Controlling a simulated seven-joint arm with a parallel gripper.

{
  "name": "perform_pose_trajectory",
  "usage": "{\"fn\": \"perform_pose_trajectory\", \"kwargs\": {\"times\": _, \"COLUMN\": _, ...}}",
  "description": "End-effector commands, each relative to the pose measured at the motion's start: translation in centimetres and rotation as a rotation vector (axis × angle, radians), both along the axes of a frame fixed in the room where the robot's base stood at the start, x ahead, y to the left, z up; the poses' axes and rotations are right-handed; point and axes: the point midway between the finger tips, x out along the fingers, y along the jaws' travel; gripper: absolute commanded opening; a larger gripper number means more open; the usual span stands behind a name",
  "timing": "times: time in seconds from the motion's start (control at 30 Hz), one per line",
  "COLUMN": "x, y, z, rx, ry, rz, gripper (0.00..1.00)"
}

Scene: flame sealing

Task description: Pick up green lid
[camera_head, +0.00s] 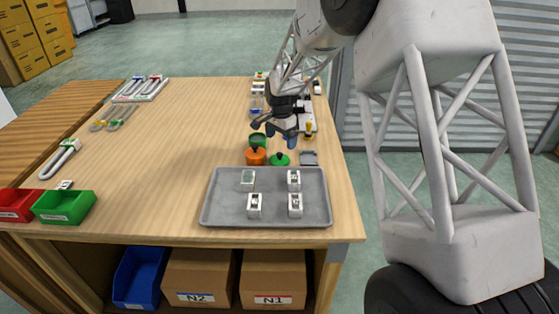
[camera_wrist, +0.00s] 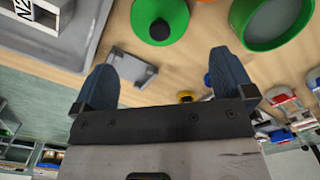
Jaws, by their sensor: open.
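The green lid (camera_head: 280,159) lies on the wooden table just behind the grey tray, a low disc with a dark knob on top. In the wrist view the lid (camera_wrist: 160,20) shows near the top edge, ahead of the fingertips. My gripper (camera_head: 282,130) is above the table behind the lid and apart from it. In the wrist view my gripper (camera_wrist: 165,72) has its two blue-grey fingers wide apart with nothing held between them.
A green open pot (camera_head: 258,141) and an orange lidded one (camera_head: 255,156) stand left of the lid. A small grey holder (camera_head: 309,158) is at its right. The grey tray (camera_head: 208,207) holds several white blocks.

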Motion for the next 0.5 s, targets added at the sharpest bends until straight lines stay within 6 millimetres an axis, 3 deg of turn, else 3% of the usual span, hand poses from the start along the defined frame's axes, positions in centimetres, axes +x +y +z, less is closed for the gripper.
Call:
{"fn": "perform_pose_trajectory", "kwargs": {"times": 0.17, "x": 0.0, "y": 0.0, "z": -0.2, "rx": 0.0, "ry": 0.0, "rz": 0.0, "gripper": 1.0}}
{"fn": "perform_pose_trajectory", "kwargs": {"times": 0.5, "x": -0.1, "y": 0.0, "z": -2.4, "rx": 0.0, "ry": 0.001, "rz": 0.001, "gripper": 1.0}}
